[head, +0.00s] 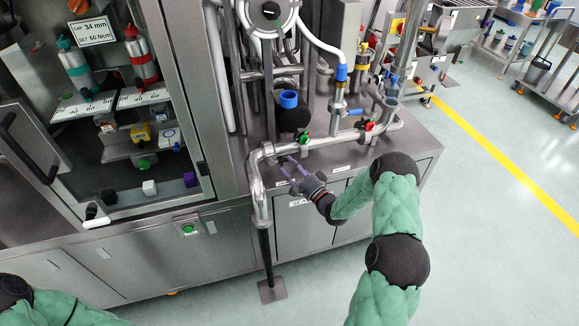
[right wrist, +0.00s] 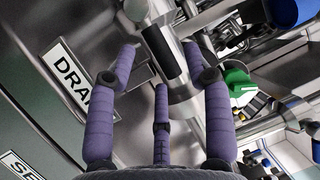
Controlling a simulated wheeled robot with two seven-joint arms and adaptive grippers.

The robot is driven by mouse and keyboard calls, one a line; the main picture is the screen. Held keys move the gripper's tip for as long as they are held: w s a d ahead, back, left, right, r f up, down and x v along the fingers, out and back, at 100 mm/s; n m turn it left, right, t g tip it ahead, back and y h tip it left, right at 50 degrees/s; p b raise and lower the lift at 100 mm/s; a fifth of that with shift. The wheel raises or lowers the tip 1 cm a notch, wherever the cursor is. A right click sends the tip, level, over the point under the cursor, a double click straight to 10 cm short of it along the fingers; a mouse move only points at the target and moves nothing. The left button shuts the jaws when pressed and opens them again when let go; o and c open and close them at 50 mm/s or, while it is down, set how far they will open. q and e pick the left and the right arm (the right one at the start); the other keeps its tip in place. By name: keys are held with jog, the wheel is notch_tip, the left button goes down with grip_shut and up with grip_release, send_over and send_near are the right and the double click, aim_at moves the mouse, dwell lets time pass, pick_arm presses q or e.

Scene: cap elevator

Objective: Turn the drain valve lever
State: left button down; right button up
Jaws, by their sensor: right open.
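In the right wrist view a short black cylindrical grip (right wrist: 158,52), which looks like the drain valve lever, sits in front of a steel pipe. A partly hidden sign (right wrist: 72,75) beside it reads "DRA". My right gripper (right wrist: 161,58) is open, with its purple fingers spread on both sides of the grip and a third finger below. I see no clear contact. In the head view my right gripper (head: 291,167) is at the bent pipe on the cabinet front; the lever cannot be made out there. My left gripper is out of view.
A green valve knob (right wrist: 238,83) and a blue fitting (right wrist: 292,12) are right of the fingers. In the head view, a pipe with red (head: 368,126) and green (head: 304,135) knobs runs above the gripper. A glass-doored cabinet (head: 193,130) stands left. The floor (head: 480,230) at right is clear.

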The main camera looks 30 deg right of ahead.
jog(key=shift+w+a+r, duration=0.15)
jog(key=shift+w, duration=0.55)
grip_shut()
jog(key=shift+r, duration=0.1)
